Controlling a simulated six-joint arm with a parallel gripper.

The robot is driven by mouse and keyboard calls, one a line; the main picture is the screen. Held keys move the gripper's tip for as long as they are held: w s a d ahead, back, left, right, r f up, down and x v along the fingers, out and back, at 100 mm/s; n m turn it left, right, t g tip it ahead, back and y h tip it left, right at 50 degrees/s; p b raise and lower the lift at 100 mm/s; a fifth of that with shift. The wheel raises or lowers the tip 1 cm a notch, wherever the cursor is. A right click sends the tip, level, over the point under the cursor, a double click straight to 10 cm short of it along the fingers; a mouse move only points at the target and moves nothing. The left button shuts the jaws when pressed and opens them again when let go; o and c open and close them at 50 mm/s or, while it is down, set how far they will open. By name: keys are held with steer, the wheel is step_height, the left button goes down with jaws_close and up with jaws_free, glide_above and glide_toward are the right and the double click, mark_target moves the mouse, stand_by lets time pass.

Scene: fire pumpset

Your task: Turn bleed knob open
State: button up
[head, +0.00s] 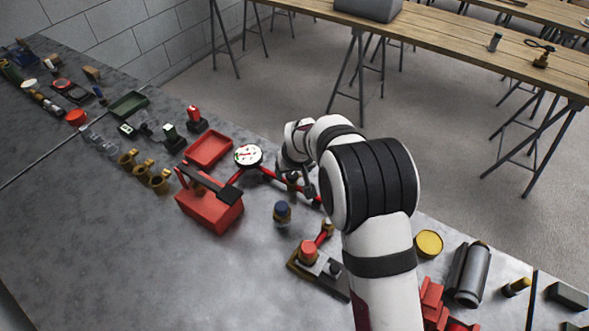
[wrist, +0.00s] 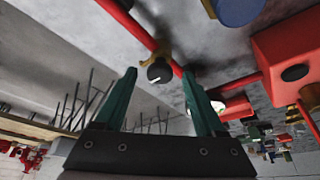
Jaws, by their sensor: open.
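The bleed knob (wrist: 159,72) is a small round black knob with a white mark, on a brass fitting on a red pipe (wrist: 128,22). In the wrist view it shows between and beyond my open gripper's (wrist: 159,76) two teal fingers, with gaps on both sides. I cannot tell whether the fingertips are level with it. In the head view my gripper (head: 305,185) is over the red pipe (head: 283,180), right of a round white gauge (head: 248,155). My arm largely hides the gripper and knob there.
A red pump box (head: 213,208) with a dark handle stands left of the pipe. A blue-capped part (head: 282,212) stands in front of it. A device with a red button (head: 308,252) is nearer. A yellow-topped round part (head: 429,243) lies right of my arm.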

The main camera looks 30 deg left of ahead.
steer(key=shift+f, duration=0.15)
jaws_close()
